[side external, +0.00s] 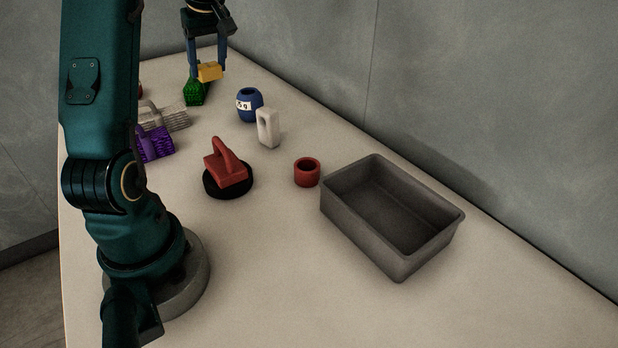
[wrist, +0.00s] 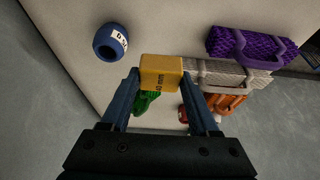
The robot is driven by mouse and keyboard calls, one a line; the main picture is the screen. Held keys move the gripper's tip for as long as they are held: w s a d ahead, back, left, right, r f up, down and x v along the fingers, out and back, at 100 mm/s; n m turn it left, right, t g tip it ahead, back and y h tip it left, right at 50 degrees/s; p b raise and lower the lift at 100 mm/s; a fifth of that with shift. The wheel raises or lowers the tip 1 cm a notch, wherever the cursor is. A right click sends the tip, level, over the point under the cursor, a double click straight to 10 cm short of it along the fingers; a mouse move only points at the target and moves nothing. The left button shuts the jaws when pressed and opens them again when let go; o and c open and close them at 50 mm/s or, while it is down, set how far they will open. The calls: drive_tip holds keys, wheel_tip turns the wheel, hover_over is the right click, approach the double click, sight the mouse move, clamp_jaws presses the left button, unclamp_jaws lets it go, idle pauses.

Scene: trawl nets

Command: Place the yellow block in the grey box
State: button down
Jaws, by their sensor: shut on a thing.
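The yellow block (side external: 209,72) is held between the blue fingers of my gripper (side external: 208,68), above the far end of the table. In the wrist view the yellow block (wrist: 161,73) sits between the fingertips and bears small dark print ending in "mm". My gripper is shut on it. The grey box (side external: 392,217) is an open rectangular bin on the right part of the table, well away from my gripper. Its visible inside is empty. The box is not in the wrist view.
A green object (side external: 194,92) is below the gripper. Purple (side external: 156,143) and grey (side external: 170,117) handled pieces lie left.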

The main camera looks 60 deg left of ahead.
drive_tip(key=w+d+m+t, duration=0.2)
drive_tip(key=w+d+m, duration=0.25)
drive_tip(key=d, duration=0.25)
drive_tip(key=m+t+h, duration=0.2)
drive_tip(key=m+h, duration=0.2)
drive_tip(key=m, duration=1)
hover_over(387, 222)
drive_tip(key=s, duration=0.2)
drive_tip(key=shift+n, duration=0.25)
drive_tip(key=f, duration=1.1)
drive_tip(key=shift+w+f, duration=0.25)
drive_tip(key=shift+f, duration=0.05)
drive_tip(key=shift+f+t, duration=0.3)
drive_tip(key=shift+f, duration=1.65)
drive_tip(key=shift+f, duration=0.1)
drive_tip(key=shift+c, duration=0.7)
unclamp_jaws()
